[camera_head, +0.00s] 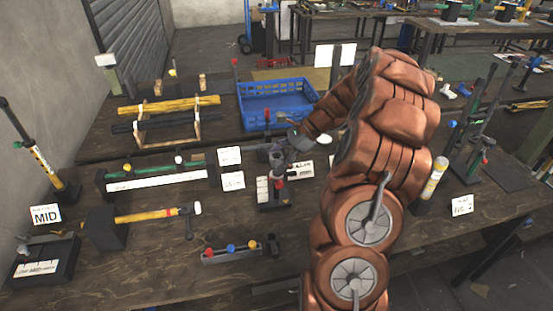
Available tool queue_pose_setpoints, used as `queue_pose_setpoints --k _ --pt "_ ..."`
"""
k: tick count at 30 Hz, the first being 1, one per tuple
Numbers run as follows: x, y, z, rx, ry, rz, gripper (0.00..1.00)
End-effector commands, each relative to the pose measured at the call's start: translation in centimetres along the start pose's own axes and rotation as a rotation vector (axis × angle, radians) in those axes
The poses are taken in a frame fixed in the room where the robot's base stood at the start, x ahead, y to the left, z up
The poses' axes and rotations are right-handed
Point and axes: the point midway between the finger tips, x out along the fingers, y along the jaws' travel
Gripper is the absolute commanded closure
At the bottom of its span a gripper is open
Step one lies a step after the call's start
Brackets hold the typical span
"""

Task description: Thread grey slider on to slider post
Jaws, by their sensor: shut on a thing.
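My gripper (277,163) is in the middle of the table, at the end of my copper-coloured arm, pointing down. It is shut on a small grey part that looks like the grey slider; the fingers hide most of it. Directly below is a small black stand (268,206) with a white marked plate and an upright piece with a red part (279,183). This stand may carry the slider post; I cannot tell whether the held part touches it or is around it.
A blue crate (243,117) stands behind. White cards (230,156) are left of the gripper. A long rack (112,187) with a green bar lies further left. A block with coloured knobs (212,259) is in front.

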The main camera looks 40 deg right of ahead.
Motion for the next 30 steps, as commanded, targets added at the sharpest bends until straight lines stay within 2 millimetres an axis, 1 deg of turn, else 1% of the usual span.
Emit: queue_pose_setpoints --k 30 --pt "1.5 0.0 -1.5 0.000 0.000 0.001 0.44"
